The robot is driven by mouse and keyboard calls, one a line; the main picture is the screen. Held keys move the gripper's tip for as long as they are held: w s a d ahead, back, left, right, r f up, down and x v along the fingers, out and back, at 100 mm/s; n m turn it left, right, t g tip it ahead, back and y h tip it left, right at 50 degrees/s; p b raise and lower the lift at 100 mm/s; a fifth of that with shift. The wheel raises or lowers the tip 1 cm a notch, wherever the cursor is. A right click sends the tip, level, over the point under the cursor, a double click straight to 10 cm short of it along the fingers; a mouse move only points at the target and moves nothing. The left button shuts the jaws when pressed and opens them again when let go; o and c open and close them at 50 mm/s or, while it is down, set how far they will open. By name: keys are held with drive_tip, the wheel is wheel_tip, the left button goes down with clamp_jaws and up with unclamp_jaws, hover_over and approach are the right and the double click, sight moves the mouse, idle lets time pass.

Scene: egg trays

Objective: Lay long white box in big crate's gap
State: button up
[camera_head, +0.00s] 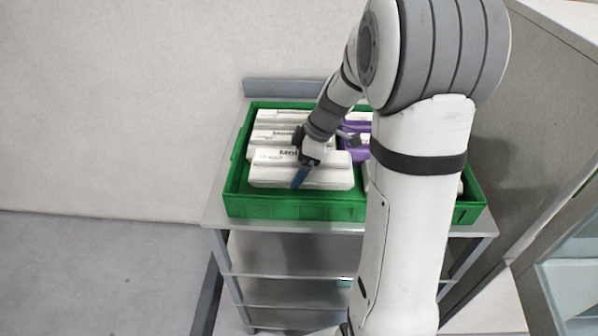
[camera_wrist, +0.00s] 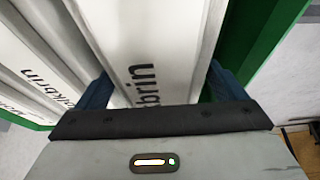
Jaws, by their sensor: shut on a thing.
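My gripper (camera_head: 303,170) is shut on a long white box (camera_head: 270,174), with blue fingers on its two long sides. The box lies crosswise at the front left of the big green crate (camera_head: 290,207), roughly level and lined up with the boxes behind. I cannot tell whether it touches the crate floor. In the wrist view the held box (camera_wrist: 150,45), with dark lettering, runs between the fingers of my gripper (camera_wrist: 160,86). The green crate wall (camera_wrist: 252,45) is to its right there, with a narrow strip between. The crate's right part is mostly hidden behind my arm.
More long white boxes (camera_head: 273,137) lie in rows behind the held one. A purple item (camera_head: 354,154) sits right of them. The crate stands on a grey shelf table (camera_head: 215,213). A grey cabinet (camera_head: 530,130) stands close on the right, and a wall is behind.

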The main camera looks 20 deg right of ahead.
drive_tip(key=shift+s+f, duration=0.1)
drive_tip(key=shift+f, duration=1.65)
drive_tip(key=shift+f, duration=0.15)
drive_tip(key=o, duration=1.2)
